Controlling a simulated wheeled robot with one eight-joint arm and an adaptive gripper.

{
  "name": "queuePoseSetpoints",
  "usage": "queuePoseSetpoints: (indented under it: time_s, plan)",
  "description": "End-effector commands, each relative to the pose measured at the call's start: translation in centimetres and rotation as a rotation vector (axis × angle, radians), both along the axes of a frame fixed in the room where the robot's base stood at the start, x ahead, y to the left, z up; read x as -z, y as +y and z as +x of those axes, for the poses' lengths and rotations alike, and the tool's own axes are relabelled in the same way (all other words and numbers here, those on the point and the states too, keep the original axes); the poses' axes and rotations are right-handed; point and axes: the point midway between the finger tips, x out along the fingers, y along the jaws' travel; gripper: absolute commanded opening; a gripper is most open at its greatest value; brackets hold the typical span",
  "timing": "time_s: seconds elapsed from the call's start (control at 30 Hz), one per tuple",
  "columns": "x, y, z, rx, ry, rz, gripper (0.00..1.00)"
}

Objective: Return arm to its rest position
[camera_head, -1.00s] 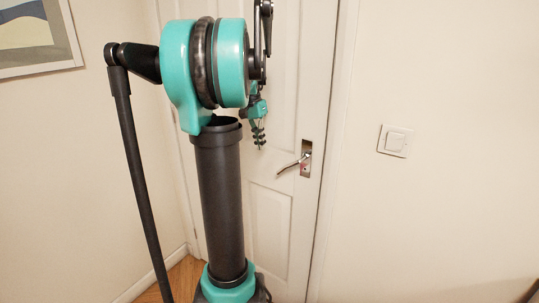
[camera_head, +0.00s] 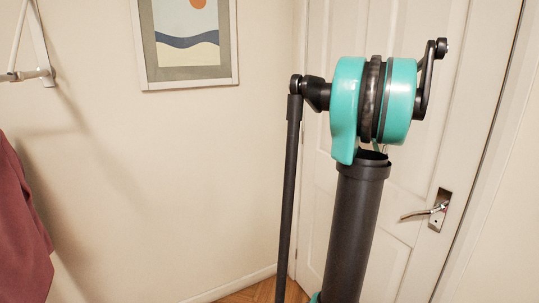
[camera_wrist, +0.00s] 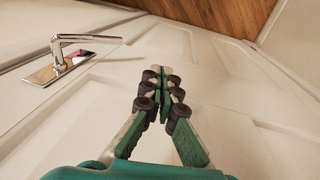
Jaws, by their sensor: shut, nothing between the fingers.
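My gripper (camera_wrist: 160,75) shows in the wrist view, with its green and dark fingers together and nothing between them. It points along the white panelled door, with the silver door handle (camera_wrist: 66,55) to its left in that view. I cannot tell how far the fingers are from the door. In the head view my arm's dark column and teal joint stand in front of the door (camera_head: 398,265). The gripper itself is hidden in the head view.
The door handle (camera_head: 428,212) is right of my arm in the head view. A framed picture (camera_head: 187,40) hangs on the left wall. Dark red cloth (camera_head: 22,225) hangs at the far left, below a white rack (camera_head: 30,72). Wooden floor (camera_head: 258,291) shows at the bottom.

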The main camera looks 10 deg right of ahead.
Motion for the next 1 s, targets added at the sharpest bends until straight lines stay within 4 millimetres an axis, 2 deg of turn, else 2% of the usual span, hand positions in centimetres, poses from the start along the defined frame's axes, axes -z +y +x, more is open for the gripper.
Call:
queuePoseSetpoints:
  time_s: [0.07, 0.17, 0.27, 0.37, 0.5, 0.6, 0.7, 0.83, 1.0]
  plan:
    - [0.5, 0.9, 0.2, -0.027, -0.007, -0.001, 0.00]
    - [2.4, 4.0, 0.9, -0.120, -0.030, -0.003, 0.00]
    - [5.5, 9.0, 1.4, -0.279, -0.070, -0.007, 0.00]
    - [9.3, 14.9, 1.0, -0.467, -0.120, -0.013, 0.00]
    - [14.7, 22.8, -1.3, -0.729, -0.190, -0.022, 0.00]
    - [18.4, 27.7, -4.0, -0.910, -0.240, -0.031, 0.00]
    - [21.6, 31.6, -7.0, -1.067, -0.285, -0.042, 0.00]
    - [24.4, 34.7, -10.3, -1.211, -0.329, -0.052, 0.00]
    - [25.9, 36.1, -12.1, -1.291, -0.354, -0.060, 0.00]
